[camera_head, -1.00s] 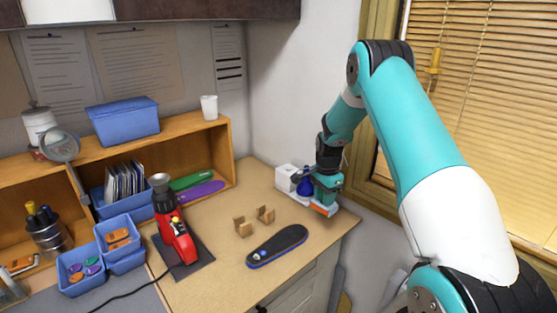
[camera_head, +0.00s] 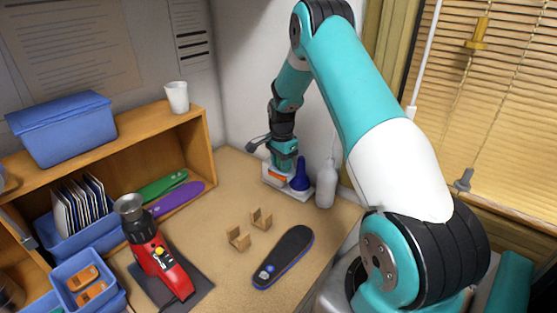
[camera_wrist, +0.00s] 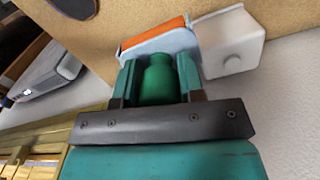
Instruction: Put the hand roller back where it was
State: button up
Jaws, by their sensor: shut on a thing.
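My gripper (camera_head: 283,163) is at the back right of the worktop, pointing down, just left of a blue bottle. In the wrist view its fingers (camera_wrist: 158,80) are shut on a green, bottle-shaped handle, which I take to be the hand roller (camera_wrist: 160,84). A pale body with an orange strip (camera_wrist: 157,36) sits directly beyond the handle and seems to belong to it. It also shows under my gripper in the head view (camera_head: 276,181). A white box (camera_wrist: 230,42) with a round knob is close beside it. I cannot tell whether the roller touches the surface beneath.
The blue bottle (camera_head: 300,178) and a white bottle (camera_head: 326,186) stand right of my gripper. A dark insole (camera_head: 285,257), small cardboard blocks (camera_head: 238,239) and a red heat tool (camera_head: 158,258) are on the worktop. Bare worktop lies between the blocks and my gripper.

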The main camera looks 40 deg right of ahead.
jog(key=shift+w+a+f+b, duration=0.15)
jog(key=shift+f+b, duration=0.25)
jog(key=shift+f, duration=0.3)
jog(key=shift+f+b, duration=3.45)
jog(key=shift+f, duration=1.8)
jog(key=shift+f, duration=0.35)
jog(key=o, duration=1.5)
jog(key=shift+c, duration=0.2)
jog(key=shift+r, duration=0.15)
jog(key=shift+r+p, duration=2.55)
jog(key=shift+r, duration=1.85)
